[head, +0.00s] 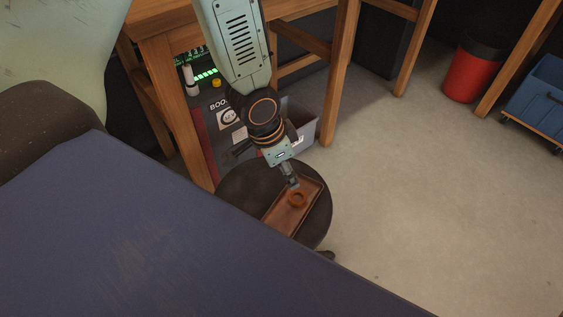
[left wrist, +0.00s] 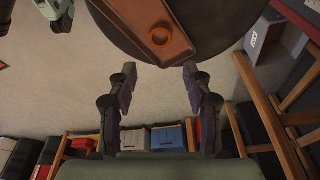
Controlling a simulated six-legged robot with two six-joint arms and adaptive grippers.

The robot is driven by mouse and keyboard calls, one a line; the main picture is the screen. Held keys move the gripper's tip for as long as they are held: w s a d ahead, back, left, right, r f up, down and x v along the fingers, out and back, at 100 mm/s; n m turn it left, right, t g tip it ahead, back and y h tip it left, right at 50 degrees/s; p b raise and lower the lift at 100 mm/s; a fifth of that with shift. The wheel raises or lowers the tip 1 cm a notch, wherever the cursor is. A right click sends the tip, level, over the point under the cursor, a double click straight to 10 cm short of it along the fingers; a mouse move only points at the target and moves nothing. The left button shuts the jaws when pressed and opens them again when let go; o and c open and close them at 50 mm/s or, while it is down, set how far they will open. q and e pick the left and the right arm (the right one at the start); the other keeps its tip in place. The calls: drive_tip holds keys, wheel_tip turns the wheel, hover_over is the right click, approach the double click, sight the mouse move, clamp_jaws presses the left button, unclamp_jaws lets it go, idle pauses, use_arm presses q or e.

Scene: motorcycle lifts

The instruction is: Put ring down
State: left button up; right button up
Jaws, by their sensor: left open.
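The orange-brown ring (head: 298,199) lies flat on a reddish-brown rectangular tray (head: 283,220). The tray rests on a round dark stool top (head: 245,187). My left gripper (head: 292,182) is just above the tray, close to the ring in the head view. In the left wrist view its two fingers (left wrist: 160,80) are spread with nothing between them. The ring (left wrist: 160,36) shows there beyond the fingertips, on the tray (left wrist: 135,15), apart from the fingers.
A dark blue surface (head: 150,240) fills the lower left. A wooden table (head: 165,90) stands behind the stool, with a grey box (head: 303,130) beneath it. A red bin (head: 470,75) and blue crate (head: 540,95) stand at upper right. The floor (head: 430,190) between is clear.

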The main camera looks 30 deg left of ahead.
use_arm(q)
drive_tip(key=s+f+n, duration=0.1)
drive_tip(key=s+f, duration=0.2)
drive_tip(key=s, duration=0.1)
drive_tip(key=s+d+f+n+g, duration=0.1)
drive_tip(key=s+f+n, duration=0.1)
drive_tip(key=s, duration=0.3)
drive_tip(key=s+f+n, duration=0.1)
drive_tip(key=s+f, duration=0.3)
drive_tip(key=shift+s+d+n+g, duration=0.15)
drive_tip(key=shift+d+n+g, duration=0.15)
drive_tip(key=s+a+f+n+y, duration=0.1)
drive_tip(key=s+a+f+n, duration=0.1)
drive_tip(key=s, duration=0.7)
drive_tip(key=shift+s+a+f+n+g+y, duration=0.15)
drive_tip(key=shift+s+f+n+g+y, duration=0.15)
drive_tip(key=shift+f+n+g+y, duration=0.1)
drive_tip(key=shift+c, duration=1.3)
drive_tip(key=shift+s+r, duration=0.1)
